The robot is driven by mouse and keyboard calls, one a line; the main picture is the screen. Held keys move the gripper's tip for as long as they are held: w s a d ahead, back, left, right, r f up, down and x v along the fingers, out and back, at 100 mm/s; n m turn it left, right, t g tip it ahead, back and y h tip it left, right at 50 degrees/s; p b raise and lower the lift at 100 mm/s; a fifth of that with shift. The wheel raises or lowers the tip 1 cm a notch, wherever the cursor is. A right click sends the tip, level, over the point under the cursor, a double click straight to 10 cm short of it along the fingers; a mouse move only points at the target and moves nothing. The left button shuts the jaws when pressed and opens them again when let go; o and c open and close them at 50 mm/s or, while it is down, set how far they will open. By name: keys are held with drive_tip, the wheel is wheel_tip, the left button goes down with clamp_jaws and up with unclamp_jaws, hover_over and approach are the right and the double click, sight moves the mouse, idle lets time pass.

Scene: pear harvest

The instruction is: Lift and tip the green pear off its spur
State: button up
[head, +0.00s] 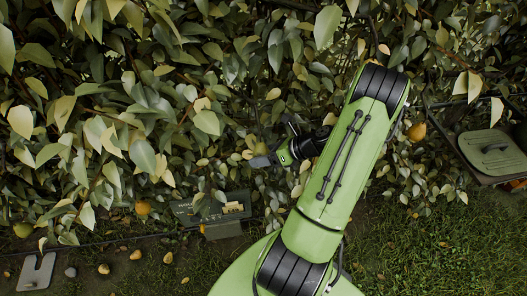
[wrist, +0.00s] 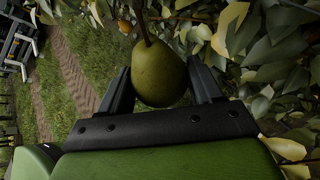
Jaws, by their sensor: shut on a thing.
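The green pear (wrist: 160,78) hangs between the two dark fingers of my gripper (wrist: 158,84) in the wrist view. The fingers are shut on its sides. Its stem end points up in the picture, and a thin brown stem runs to the top edge. Whether the stem still joins the spur cannot be seen. In the head view my gripper (head: 268,158) reaches left into the foliage, and leaves and the fingers make the pear hard to make out there.
Orange-yellow pears hang at the lower left (head: 142,208) and right (head: 416,131). A dark sign (head: 212,207) stands below the gripper. Open grass (head: 420,245) lies at lower right.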

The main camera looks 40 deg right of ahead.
drive_tip(key=shift+s+a+r+m+g+y+p, duration=0.3)
drive_tip(key=shift+s+r+m+g+p, duration=0.15)
drive_tip(key=shift+p, duration=1.4)
drive_tip(key=shift+f, duration=0.25)
drive_tip(key=shift+r, duration=0.1)
drive_tip(key=shift+s+a+r+g+p, duration=0.1)
drive_tip(key=shift+r+g+p, duration=0.2)
drive_tip(key=shift+p, duration=0.6)
drive_tip(key=shift+m+p, duration=0.25)
drive_tip(key=shift+p, duration=0.2)
drive_tip(key=shift+s+a+g+y, duration=0.1)
drive_tip(key=shift+s+g+y, duration=0.05)
drive_tip(key=shift+g+y, duration=0.15)
drive_tip(key=shift+p, duration=0.4)
drive_tip(key=shift+s+a+r+m+g+p, duration=0.15)
drive_tip(key=shift+r+m+g+p, duration=0.2)
drive_tip(key=shift+p, duration=0.45)
drive_tip(key=shift+s+y+p, duration=0.1)
drive_tip(key=shift+y+p, duration=0.3)
drive_tip(key=shift+p, duration=0.1)
